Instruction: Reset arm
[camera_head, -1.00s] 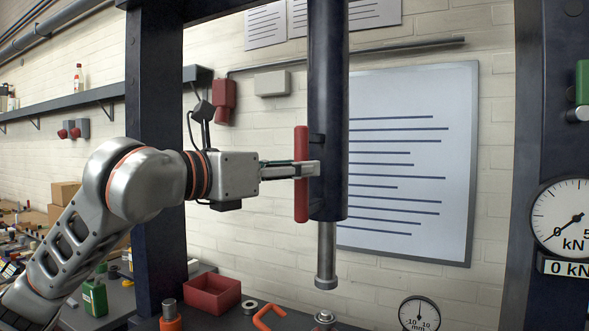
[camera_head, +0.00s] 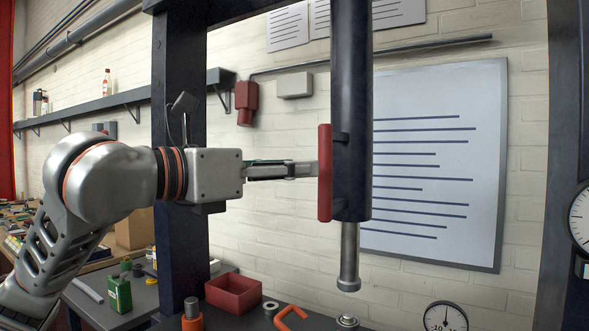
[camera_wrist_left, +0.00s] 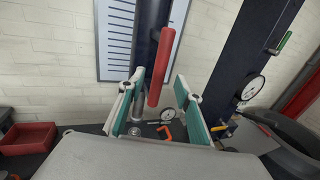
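My left gripper (camera_head: 311,169) reaches in from the left at the red vertical handle (camera_head: 325,185) on the dark press cylinder (camera_head: 351,100). Its fingertips end at the handle's left edge. In the left wrist view the two green-and-grey fingers (camera_wrist_left: 160,82) stand wide apart, with the red handle (camera_wrist_left: 166,60) ahead between them and nothing gripped. I cannot tell whether a finger touches the handle. A steel rod (camera_head: 349,250) hangs below the cylinder. My right gripper is not in view.
A dark press column (camera_head: 180,230) stands behind my left arm, and another (camera_head: 566,130) at the right. A red bin (camera_head: 233,292), an orange hook (camera_head: 290,318), a green container (camera_head: 118,294) and a round gauge (camera_head: 446,316) are below. A shelf (camera_head: 85,100) runs along the left wall.

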